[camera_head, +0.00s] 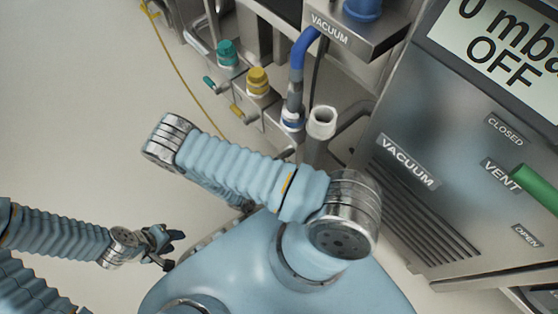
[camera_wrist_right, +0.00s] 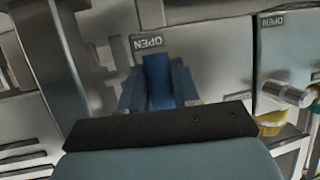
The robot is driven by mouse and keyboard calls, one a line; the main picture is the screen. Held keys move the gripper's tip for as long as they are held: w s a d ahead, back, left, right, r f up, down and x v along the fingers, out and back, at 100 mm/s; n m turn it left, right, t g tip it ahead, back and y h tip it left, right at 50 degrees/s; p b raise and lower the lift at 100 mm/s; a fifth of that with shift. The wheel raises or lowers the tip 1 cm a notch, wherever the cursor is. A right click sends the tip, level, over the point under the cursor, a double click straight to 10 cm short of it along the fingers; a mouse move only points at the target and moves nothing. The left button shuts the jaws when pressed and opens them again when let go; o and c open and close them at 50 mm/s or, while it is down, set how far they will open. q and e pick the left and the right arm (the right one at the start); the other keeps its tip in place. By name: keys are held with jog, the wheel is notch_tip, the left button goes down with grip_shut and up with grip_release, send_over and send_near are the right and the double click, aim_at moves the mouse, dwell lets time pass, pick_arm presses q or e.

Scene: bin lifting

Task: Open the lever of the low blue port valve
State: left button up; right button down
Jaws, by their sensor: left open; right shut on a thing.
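The blue port (camera_head: 292,122) of the low row shows in the head view with a blue and grey hose rising from it. My right arm crosses below it and hides its lever and my right gripper there. In the right wrist view, my right gripper (camera_wrist_right: 157,88) is shut on a blue lever (camera_wrist_right: 156,70), with one finger on each side of it. An upside-down OPEN label is just above the lever. My left gripper (camera_head: 174,249) is open and empty at the lower left of the head view, over the floor and well away from the ports.
A teal port (camera_head: 228,52) and a yellow port (camera_head: 258,80) stand left of the blue one. A white-rimmed tube (camera_head: 322,122) stands to its right. A grey panel (camera_head: 420,130) with a display and green vent handle (camera_head: 537,184) fills the right. Floor at left is clear.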

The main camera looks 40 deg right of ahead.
jog(key=shift+s+f, duration=0.1)
jog(key=shift+s, duration=0.1)
dwell(0.4)
jog(key=c, duration=0.9)
grip_release()
jog(key=p+v, duration=0.1)
jog(key=v, duration=1.3)
jog(key=shift+w+p, duration=0.15)
jog(key=shift+p, duration=0.15)
